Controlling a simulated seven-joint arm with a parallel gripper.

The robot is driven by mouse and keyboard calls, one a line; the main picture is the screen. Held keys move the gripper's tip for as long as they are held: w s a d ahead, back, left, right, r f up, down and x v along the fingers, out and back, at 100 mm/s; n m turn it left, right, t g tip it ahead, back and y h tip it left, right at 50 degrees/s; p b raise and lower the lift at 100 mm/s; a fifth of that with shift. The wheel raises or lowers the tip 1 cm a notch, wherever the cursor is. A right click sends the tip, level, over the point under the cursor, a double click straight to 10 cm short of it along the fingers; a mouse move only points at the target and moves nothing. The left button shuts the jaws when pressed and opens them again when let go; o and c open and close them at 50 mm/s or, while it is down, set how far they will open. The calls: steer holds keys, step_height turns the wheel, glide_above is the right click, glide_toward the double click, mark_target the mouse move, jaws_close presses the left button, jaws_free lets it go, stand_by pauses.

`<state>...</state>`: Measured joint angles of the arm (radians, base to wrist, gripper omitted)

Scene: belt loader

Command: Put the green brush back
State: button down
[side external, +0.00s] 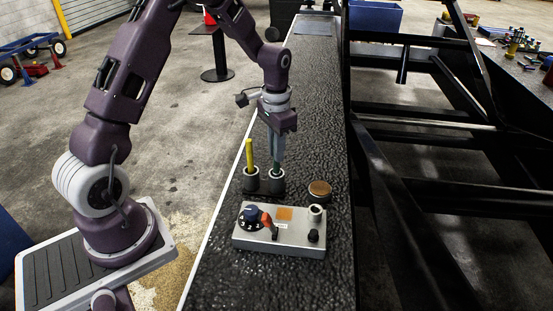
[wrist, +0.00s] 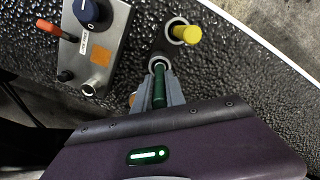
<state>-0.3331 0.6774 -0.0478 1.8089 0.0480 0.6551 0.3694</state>
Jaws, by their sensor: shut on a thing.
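The green brush (wrist: 159,88) is upright between the fingers of my gripper (wrist: 161,92), which is shut on it. In the side external view my gripper (side external: 276,158) is straight above the right-hand grey cup (side external: 275,180), with the green brush (side external: 276,169) showing at the cup's mouth. The lower end of the brush is hidden by the cup, and I cannot tell how deep it sits. The rim of that cup (wrist: 158,64) shows at the brush's far end in the wrist view.
A yellow brush (side external: 249,155) stands in the left cup (side external: 250,180), close to my gripper. A grey control box (side external: 280,243) with knobs and an orange lever sits in front. A round brown-topped piece (side external: 319,190) is to the right. The dark belt (side external: 310,90) behind is clear.

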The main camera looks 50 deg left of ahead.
steer(key=shift+f, duration=0.95)
steer(key=c, duration=1.4)
jaws_free()
steer(key=shift+f, duration=0.1)
step_height(320, 180, up, 12)
steer(key=shift+r, duration=0.15)
steer(key=s+d+r+t, duration=0.2)
steer(key=s+d+r, duration=0.35)
steer(key=s, duration=0.35)
steer(key=s+d+r+t, duration=0.2)
steer(key=s+d+r, duration=0.35)
steer(key=s, duration=0.25)
steer(key=shift+n+t, duration=0.6)
steer(key=shift+t, duration=0.2)
steer(key=s, duration=0.5)
steer(key=s+d, duration=0.1)
steer(key=s, duration=0.2)
steer(key=shift+f, duration=0.3)
